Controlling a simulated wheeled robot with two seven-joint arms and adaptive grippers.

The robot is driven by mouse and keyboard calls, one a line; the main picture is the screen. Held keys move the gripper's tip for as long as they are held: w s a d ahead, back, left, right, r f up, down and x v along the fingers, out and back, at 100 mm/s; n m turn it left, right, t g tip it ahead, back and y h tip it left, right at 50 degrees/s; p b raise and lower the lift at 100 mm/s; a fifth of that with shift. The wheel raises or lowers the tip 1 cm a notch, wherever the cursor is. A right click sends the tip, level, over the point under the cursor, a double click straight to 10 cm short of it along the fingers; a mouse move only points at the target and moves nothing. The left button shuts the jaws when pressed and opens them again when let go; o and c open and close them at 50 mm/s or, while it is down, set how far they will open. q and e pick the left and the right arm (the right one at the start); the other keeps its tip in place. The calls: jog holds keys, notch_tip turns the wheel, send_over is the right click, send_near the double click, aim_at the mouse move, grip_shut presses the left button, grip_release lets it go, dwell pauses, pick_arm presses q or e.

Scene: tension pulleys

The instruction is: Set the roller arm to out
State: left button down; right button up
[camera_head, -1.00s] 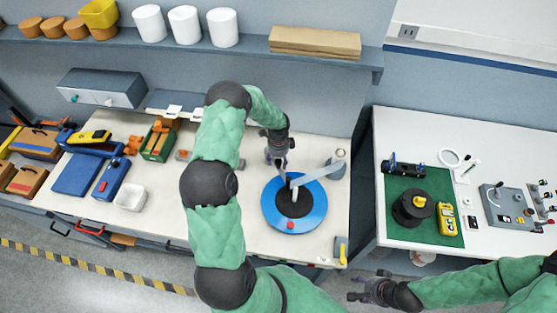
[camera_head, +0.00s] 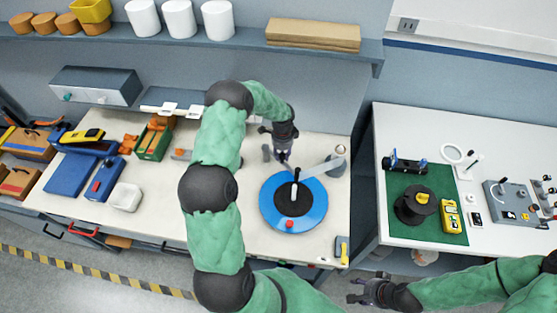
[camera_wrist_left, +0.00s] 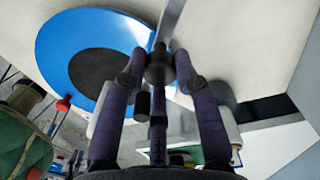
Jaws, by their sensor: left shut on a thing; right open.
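The roller arm (camera_head: 327,165) is a flat pale grey bar on a round post at the right of a blue disc (camera_head: 316,214) with a black centre. In the left wrist view the bar (camera_wrist_left: 170,22) runs to a dark round end piece (camera_wrist_left: 160,66), with the blue disc (camera_wrist_left: 52,42) to its left. My left gripper (camera_head: 284,158) is at the back edge of the disc; in the wrist view its fingers (camera_wrist_left: 159,80) are shut on that end piece. The fingers partly hide it. My right gripper (camera_head: 368,291) is open and empty, low in front of the benches.
A red knob (camera_head: 290,224) sits at the disc's front. A yellow-and-grey tool (camera_head: 342,250) lies at the bench's front right corner. The right bench holds a green mat (camera_head: 400,233) with a black spool (camera_head: 416,205).

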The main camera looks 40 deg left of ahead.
pick_arm(q)
jog(key=w+a+n+b, duration=0.1)
jog(key=w+n+b, duration=0.5)
jog(key=n, duration=0.1)
jog(key=shift+w+n+b, duration=0.4)
jog(key=shift+a, duration=0.1)
jog(key=c, duration=0.9)
grip_release()
jog(key=shift+w, duration=0.1)
jog(key=shift+c, duration=0.2)
notch_tip(320, 180, up, 12)
jog(key=shift+r, duration=0.1)
